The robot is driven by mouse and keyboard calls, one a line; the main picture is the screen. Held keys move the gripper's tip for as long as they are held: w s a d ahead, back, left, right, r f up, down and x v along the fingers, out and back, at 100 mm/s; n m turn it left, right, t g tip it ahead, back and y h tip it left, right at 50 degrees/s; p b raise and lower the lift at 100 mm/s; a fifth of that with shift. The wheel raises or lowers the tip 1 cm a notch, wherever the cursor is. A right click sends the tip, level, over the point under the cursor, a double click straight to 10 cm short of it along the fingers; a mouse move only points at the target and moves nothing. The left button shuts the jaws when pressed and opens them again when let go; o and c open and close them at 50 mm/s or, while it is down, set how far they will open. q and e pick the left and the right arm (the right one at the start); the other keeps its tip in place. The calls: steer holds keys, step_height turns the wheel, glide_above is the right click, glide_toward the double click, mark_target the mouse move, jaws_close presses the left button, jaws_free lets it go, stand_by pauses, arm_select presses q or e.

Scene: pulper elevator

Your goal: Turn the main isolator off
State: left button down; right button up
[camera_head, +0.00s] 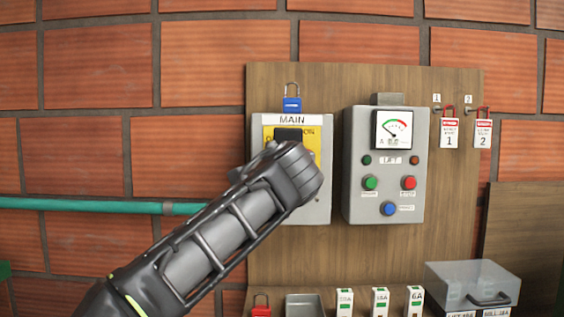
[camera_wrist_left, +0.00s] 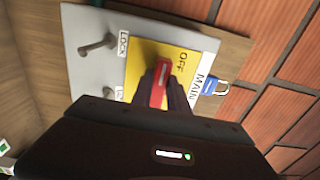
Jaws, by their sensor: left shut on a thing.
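The main isolator (camera_head: 263,205) is a grey box with a yellow plate and a "MAIN" label, fixed to a wooden board. My left gripper (camera_wrist_left: 165,88) is in front of it, shut on the red handle (camera_wrist_left: 160,84) at the yellow plate (camera_wrist_left: 150,52). An "OFF" label shows beside the handle in the left wrist view. In the head view my left arm covers the handle and the lower plate. I cannot tell which position the handle points to. My right gripper is in neither view.
A blue padlock (camera_head: 292,104) sits at the isolator's top edge. A grey peg (camera_wrist_left: 97,47) stands out near the "LOCK" label. The lift panel (camera_head: 385,205) is close on the right. Tags (camera_head: 449,133) hang further right; several small items stand below.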

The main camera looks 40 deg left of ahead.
arm_select(q)
steer(key=shift+s+a+r, duration=0.15)
steer(key=shift+r, duration=0.05)
steer(key=c, duration=1.5)
jaws_free()
steer(key=shift+o, duration=1.1)
steer(key=shift+f, duration=0.1)
steer(key=b+v, duration=0.1)
steer(key=v, duration=0.6)
steer(key=shift+s+d, duration=0.25)
steer(key=shift+s, duration=0.05)
